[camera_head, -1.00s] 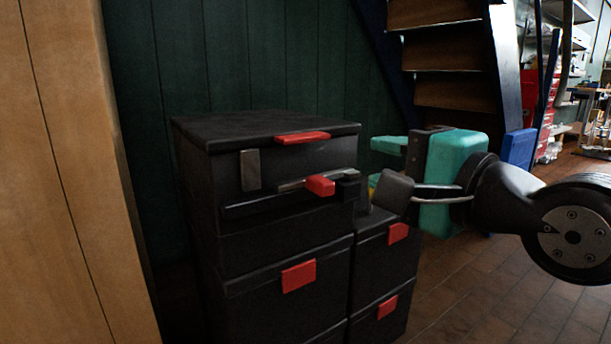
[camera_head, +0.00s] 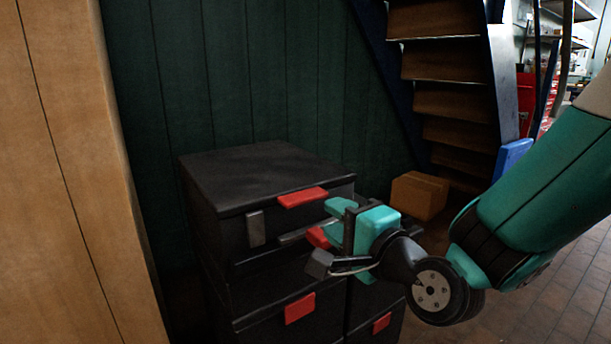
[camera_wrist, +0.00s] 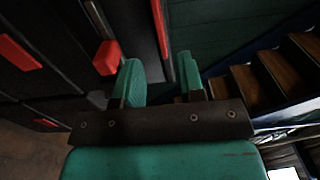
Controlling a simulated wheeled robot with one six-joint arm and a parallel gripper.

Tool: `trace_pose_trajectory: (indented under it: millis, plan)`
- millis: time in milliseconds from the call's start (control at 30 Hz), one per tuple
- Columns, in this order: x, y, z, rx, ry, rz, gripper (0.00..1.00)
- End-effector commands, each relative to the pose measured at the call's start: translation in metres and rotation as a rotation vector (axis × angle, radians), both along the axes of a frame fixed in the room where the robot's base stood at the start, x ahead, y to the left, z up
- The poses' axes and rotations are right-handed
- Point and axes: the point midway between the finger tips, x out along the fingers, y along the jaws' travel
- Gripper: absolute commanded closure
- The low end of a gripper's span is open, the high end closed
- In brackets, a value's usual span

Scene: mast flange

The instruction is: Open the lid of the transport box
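The black transport box (camera_head: 225,235) sits on top of black drawer units, with its lid (camera_head: 265,170) down flat. A red tab (camera_head: 302,197) is on the lid's front edge; it also shows in the wrist view (camera_wrist: 161,32). Below it is a red latch handle (camera_head: 316,238), seen in the wrist view (camera_wrist: 106,57) left of my fingers. My gripper (camera_head: 331,224) is in front of the box, near the tab and handle. In the wrist view its teal fingers (camera_wrist: 159,80) are apart with nothing held between them. The lower finger is mostly hidden in the head view.
Black drawers with red pulls (camera_head: 299,307) are under the box. A green plank wall (camera_head: 250,80) stands behind. A wooden panel (camera_head: 60,170) closes the left side. A cardboard box (camera_head: 418,195) and stairs (camera_head: 435,65) are at right. Brick floor is open at lower right.

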Motion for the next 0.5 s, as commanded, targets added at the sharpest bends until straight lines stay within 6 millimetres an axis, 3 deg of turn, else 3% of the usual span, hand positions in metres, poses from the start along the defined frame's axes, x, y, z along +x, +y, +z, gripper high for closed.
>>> trace_pose_trajectory:
  millis: [300,500]
  plan:
    - [0.049,0.034,0.006,-0.001,-0.001,0.001,0.64]
    - [0.07,0.048,0.002,-0.001,-0.001,0.001,0.64]
